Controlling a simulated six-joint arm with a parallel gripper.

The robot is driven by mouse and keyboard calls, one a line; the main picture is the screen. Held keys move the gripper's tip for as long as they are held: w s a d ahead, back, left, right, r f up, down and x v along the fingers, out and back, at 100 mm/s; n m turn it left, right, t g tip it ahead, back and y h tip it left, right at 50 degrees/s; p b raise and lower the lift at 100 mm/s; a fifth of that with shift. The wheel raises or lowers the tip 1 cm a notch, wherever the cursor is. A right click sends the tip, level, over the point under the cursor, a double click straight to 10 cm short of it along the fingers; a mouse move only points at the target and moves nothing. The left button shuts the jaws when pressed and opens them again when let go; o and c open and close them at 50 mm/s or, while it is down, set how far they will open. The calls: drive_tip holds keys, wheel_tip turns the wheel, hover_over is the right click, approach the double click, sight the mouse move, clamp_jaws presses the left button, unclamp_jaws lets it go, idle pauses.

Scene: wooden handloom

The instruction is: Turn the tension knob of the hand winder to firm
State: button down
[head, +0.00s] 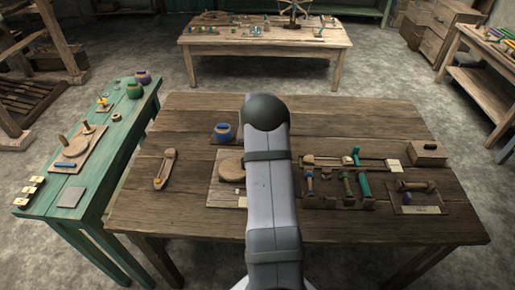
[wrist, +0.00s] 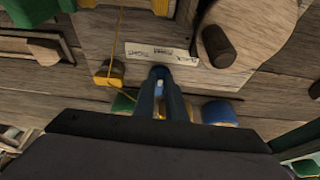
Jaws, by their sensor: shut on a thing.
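The hand winder (head: 223,192) is a wooden board with a round wooden disc (head: 230,168), partly hidden behind my arm in the head view. In the wrist view, the disc (wrist: 262,25) carries a dark peg handle (wrist: 217,45). A pale label (wrist: 160,54) with small, hard-to-read words lies on the board. My gripper (wrist: 161,84) is down just beside the label, its fingers shut on the tension knob. The knob is mostly hidden between the fingers; a small pale part (wrist: 159,84) shows. I cannot tell clearly which setting it points to.
A yellow piece with thread (wrist: 110,76) lies close left of my fingers in the wrist view. A blue pot (head: 223,131) stands behind the winder. A rack of bobbins (head: 346,184) and a wooden box (head: 429,153) stand to the right. The table's front left is clear.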

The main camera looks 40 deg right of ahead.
idle(0.3)
drive_tip(key=c, duration=1.8)
unclamp_jaws()
drive_tip(key=shift+r, duration=0.1)
drive_tip(key=b+v, duration=0.2)
drive_tip(key=v, duration=0.5)
drive_tip(key=shift+s+r, duration=0.1)
